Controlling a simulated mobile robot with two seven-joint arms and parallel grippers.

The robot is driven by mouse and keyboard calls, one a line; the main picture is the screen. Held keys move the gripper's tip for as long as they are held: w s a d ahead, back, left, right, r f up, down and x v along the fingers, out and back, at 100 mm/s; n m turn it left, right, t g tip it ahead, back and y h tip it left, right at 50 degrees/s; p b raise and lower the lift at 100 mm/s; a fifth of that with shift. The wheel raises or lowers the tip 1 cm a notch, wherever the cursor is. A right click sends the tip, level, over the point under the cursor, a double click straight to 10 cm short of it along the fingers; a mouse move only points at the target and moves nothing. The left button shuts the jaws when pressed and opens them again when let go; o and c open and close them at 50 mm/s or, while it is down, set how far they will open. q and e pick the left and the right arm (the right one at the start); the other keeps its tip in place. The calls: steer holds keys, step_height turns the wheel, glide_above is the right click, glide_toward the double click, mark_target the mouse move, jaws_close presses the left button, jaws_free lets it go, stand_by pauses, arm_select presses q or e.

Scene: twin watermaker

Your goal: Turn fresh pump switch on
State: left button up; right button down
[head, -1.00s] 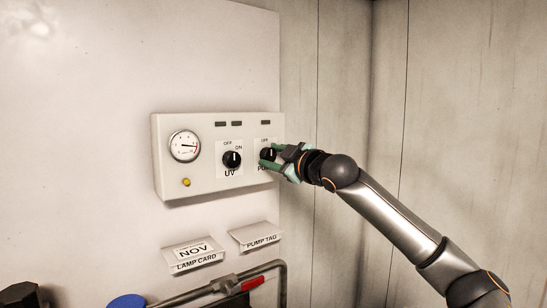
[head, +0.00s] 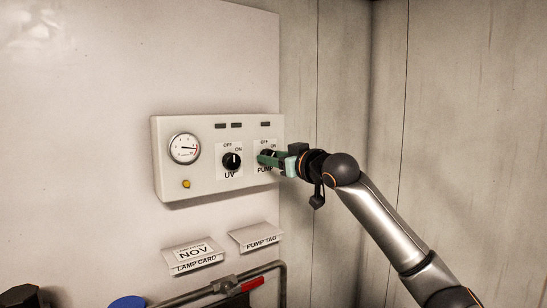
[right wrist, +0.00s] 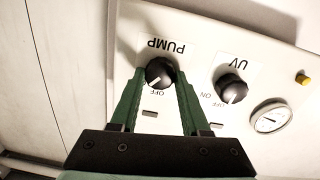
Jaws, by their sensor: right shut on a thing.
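The fresh pump switch is a black round knob (head: 266,156) under the PUMP panel's OFF and ON marks, at the right end of the white control box (head: 206,190). It also shows in the right wrist view (right wrist: 159,71), upside down, with a short white mark that seems to point lower left, beside the OFF word. My right gripper (head: 272,160) has its green fingers around this knob and is shut on it. In the right wrist view the fingers (right wrist: 158,75) lie on either side of the knob; the left one hides the ON word. My left gripper is not in view.
A UV knob (head: 232,160) sits just left of the pump knob. The box also carries a gauge (head: 185,148), a yellow button (head: 186,184) and dark lamps (head: 265,124). Below are a lamp card (head: 194,254), a pump tag (head: 257,238) and a red-handled pipe (head: 252,284).

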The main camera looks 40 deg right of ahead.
steer(key=shift+m, duration=2.1)
steer(key=shift+p, duration=0.3)
steer(key=shift+c, duration=1.9)
jaws_free()
steer(key=shift+d, duration=0.1)
steer(key=shift+s, duration=0.1)
steer(key=s+a+b, duration=0.1)
steer(key=s+b, duration=0.4)
steer(key=s, duration=0.7)
steer(key=shift+a+r, duration=0.2)
steer(key=shift+a, duration=0.15)
